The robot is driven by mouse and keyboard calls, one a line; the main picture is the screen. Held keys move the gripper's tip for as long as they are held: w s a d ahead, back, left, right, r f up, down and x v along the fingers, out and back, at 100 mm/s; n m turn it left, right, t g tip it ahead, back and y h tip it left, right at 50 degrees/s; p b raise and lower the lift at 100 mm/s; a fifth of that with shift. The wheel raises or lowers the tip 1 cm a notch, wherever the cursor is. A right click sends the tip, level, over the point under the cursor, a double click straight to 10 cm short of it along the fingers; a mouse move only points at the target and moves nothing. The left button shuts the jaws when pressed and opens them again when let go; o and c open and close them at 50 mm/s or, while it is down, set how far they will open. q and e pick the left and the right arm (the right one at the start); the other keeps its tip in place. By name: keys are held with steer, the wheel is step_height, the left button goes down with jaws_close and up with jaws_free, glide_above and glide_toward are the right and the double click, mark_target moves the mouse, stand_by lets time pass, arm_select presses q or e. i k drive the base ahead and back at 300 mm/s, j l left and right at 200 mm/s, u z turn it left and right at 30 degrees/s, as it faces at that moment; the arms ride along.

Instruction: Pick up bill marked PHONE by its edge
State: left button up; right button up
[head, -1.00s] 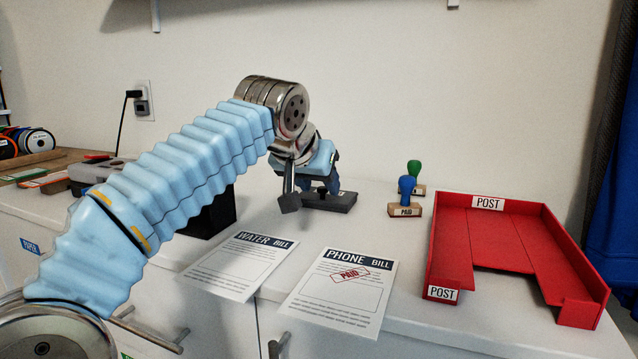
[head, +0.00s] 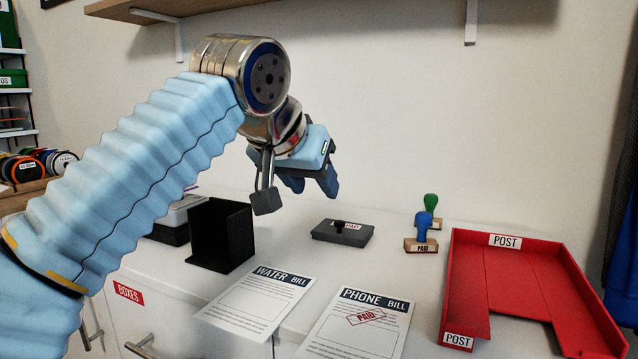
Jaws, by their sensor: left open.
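The bill marked PHONE (head: 358,330) lies flat on the white counter, with a dark header and a red PAID mark. Its near end runs past the counter's front edge, and the frame's bottom cuts it off. My left gripper (head: 310,190) is open and empty. It hangs in the air behind the bills, above and left of a dark pad marked PAID (head: 343,232), apart from the PHONE bill. My right gripper is not in view.
The WATER bill (head: 259,301) lies just left of the PHONE bill. A red POST tray (head: 461,285) stands to the right. Blue and green stamps (head: 421,246) stand behind. A black open holder (head: 222,234) is at left, and a shelf (head: 150,8) is overhead.

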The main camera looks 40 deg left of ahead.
mark_target(357, 323)
steer(key=k+l, duration=0.25)
steer(key=k, duration=0.25)
steer(key=k+l, duration=0.2)
steer(key=k, duration=0.25)
steer(key=k+l, duration=0.25)
steer(key=k, duration=0.25)
